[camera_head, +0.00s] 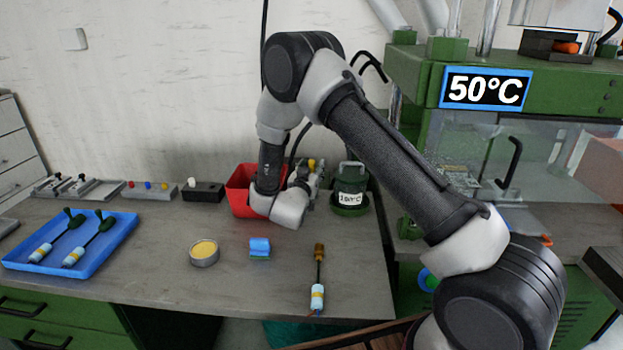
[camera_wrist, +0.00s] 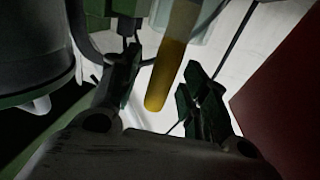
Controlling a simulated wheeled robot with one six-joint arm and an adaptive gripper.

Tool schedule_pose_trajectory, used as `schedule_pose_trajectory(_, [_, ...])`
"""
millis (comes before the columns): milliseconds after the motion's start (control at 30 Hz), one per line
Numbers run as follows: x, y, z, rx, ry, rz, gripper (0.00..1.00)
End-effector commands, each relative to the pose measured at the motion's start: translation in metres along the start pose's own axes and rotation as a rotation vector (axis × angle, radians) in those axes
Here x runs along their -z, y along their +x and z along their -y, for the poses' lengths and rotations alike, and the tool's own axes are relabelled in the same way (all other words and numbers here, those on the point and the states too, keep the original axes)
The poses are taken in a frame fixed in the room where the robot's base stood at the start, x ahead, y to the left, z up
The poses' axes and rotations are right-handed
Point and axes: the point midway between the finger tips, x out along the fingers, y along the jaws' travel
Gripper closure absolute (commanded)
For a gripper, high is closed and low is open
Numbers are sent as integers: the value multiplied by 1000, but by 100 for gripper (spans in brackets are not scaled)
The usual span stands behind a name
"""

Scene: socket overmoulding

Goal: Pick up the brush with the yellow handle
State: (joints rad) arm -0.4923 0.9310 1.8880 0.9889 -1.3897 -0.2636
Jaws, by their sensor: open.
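The brush with the yellow handle shows in the wrist view as a rounded yellow handle (camera_wrist: 168,75) standing between my two fingers. Its bristle end is not visible. In the head view only a small yellow tip (camera_head: 311,163) shows, just behind my wrist, between the red bin and the green pot. My gripper (camera_wrist: 160,92) is open, one finger on each side of the handle, with a gap visible on the right; contact on the left is unclear. In the head view my gripper is mostly hidden by my own wrist.
A red bin (camera_head: 238,192) is close on the left and a green pot (camera_head: 350,187) with a label close on the right.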

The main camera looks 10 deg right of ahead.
Motion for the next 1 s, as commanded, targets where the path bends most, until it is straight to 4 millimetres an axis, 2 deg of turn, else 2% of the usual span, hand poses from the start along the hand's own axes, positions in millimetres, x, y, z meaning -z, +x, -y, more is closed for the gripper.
schedule_pose_trajectory(167, [0, 1, 0, 1, 0, 0, 55])
schedule_pose_trajectory(267, [0, 0, 0, 1, 0, 0, 69])
schedule_pose_trajectory(433, [0, 0, 0, 1, 0, 0, 100])
schedule_pose_trajectory(767, [1, 0, 0, 1, 0, 0, 100])
schedule_pose_trajectory(867, [7, 0, 1, 1, 2, 0, 100])
schedule_pose_trajectory(1000, [25, 0, 1, 1, 2, 0, 100])
